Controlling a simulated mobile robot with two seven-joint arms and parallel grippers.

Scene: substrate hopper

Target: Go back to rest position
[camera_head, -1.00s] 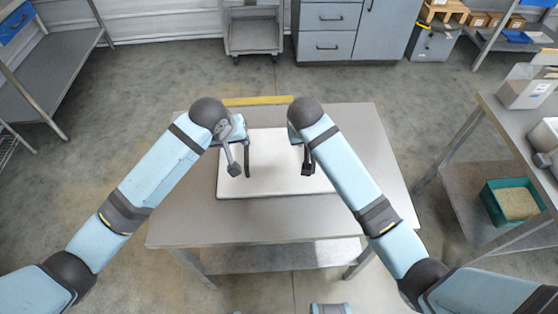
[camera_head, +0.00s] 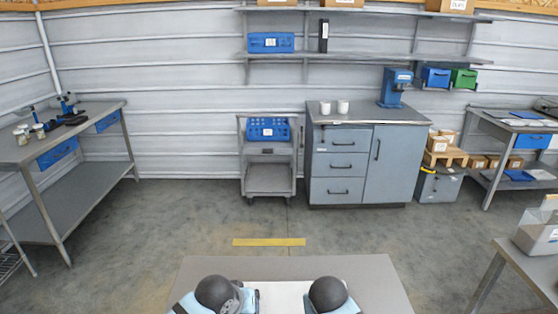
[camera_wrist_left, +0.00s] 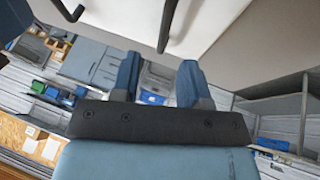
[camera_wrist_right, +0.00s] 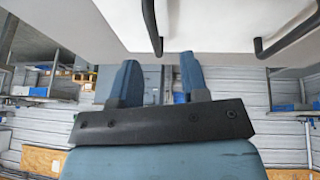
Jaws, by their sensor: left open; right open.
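In the head view only the dark round joints of my two arms show at the bottom edge, and my grippers are hidden. In the left wrist view my left gripper (camera_wrist_left: 157,80) has two blue prongs apart on a dark bar, with nothing between them. In the right wrist view my right gripper (camera_wrist_right: 160,78) looks the same, open and empty. Dark bent rods show near the top of both wrist views; I cannot tell what they belong to. A white board (camera_head: 284,288) lies on the grey table (camera_head: 370,278) below my arms, partly covered by them.
A grey trolley (camera_head: 269,178) with a blue crate (camera_head: 268,129) and a grey cabinet (camera_head: 365,165) stand at the back wall. A workbench (camera_head: 85,130) is at the left and another table (camera_head: 520,262) at the right. The floor beyond the near table is clear.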

